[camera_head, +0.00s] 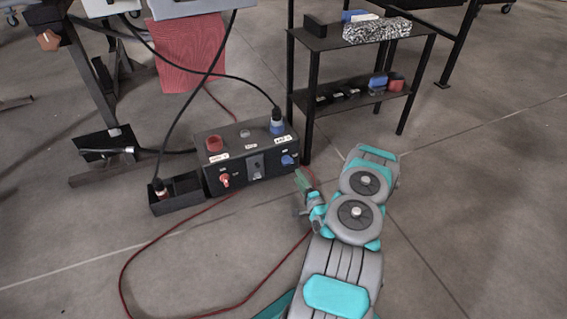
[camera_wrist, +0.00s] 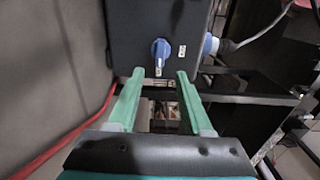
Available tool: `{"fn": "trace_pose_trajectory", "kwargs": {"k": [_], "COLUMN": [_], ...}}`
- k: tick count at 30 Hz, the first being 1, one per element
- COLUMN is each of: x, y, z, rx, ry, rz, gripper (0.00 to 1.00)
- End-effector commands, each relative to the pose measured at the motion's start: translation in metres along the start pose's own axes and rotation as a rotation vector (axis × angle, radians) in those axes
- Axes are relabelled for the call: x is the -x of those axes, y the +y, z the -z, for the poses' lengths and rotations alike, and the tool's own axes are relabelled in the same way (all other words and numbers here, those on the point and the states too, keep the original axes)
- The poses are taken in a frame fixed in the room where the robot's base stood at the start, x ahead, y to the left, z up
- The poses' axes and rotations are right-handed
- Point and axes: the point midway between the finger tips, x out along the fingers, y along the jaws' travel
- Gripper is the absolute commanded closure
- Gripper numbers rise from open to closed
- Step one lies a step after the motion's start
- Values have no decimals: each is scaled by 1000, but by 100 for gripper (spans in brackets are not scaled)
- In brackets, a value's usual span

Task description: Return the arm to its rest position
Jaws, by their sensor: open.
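My arm, grey and teal, reaches up from the bottom of the head view. My gripper (camera_head: 303,183) is at its end, just in front of the right end of a dark control box (camera_head: 246,165). In the wrist view my gripper (camera_wrist: 160,75) has two green fingers spread apart, with nothing held between them. A blue rotary switch (camera_wrist: 160,50) on the box face lies just beyond the fingertips. In the head view the blue switch (camera_head: 288,160) is at the box's right front, and I see no contact with it.
A blue plug (camera_head: 277,122) and a red socket (camera_head: 214,144) sit on the box. A black bin (camera_head: 180,193) stands to its left. A black shelf (camera_head: 330,95) stands behind. A red cable (camera_head: 128,265) loops over the floor; the floor at right is clear.

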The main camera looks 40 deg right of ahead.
Motion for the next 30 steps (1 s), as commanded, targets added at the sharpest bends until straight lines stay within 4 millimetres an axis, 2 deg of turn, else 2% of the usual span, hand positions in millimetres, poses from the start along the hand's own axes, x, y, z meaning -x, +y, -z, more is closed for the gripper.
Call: {"fn": "trace_pose_trajectory", "kwargs": {"k": [7, 11, 21, 26, 30], "x": [-1, -10, -60, -70, -71], "y": [-1, -7, -60, -88, -120], "z": [0, -5, -37, -55, -73], "rx": [2, 43, 374, 529, 661], "ry": [-1, -21, -155, -219, -276], "rz": [-2, -35, -283, -406, -510], "gripper": [50, 50, 50, 50, 50]}}
